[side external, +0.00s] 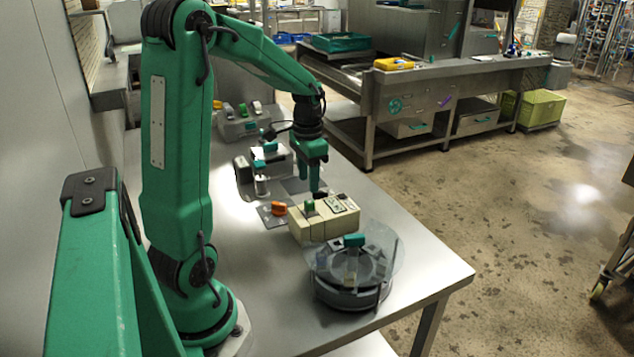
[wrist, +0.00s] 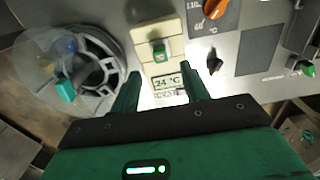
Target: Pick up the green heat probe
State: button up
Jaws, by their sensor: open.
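A small green piece, which looks like the green heat probe (side external: 309,208), stands upright in the top of a beige block (side external: 318,229). In the wrist view the green probe (wrist: 159,52) sits in the beige block (wrist: 146,38), just beyond the fingertips. A display on the block reads 24 °C. My gripper (side external: 309,184) points down above the block, behind the probe in the side view. The probe's lower part is hidden in the block.
A round vessel with a clear lid (side external: 380,262) and teal handle (side external: 354,240) stands close in front of the block. An orange knob (side external: 278,208) and a black knob (wrist: 215,63) are nearby. Grey units (side external: 240,125) stand farther back. The table's near right corner is clear.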

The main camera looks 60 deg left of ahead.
aim_at(310, 201)
jog(key=shift+w+f, duration=0.1)
jog(key=shift+f, duration=3.8)
grip_shut()
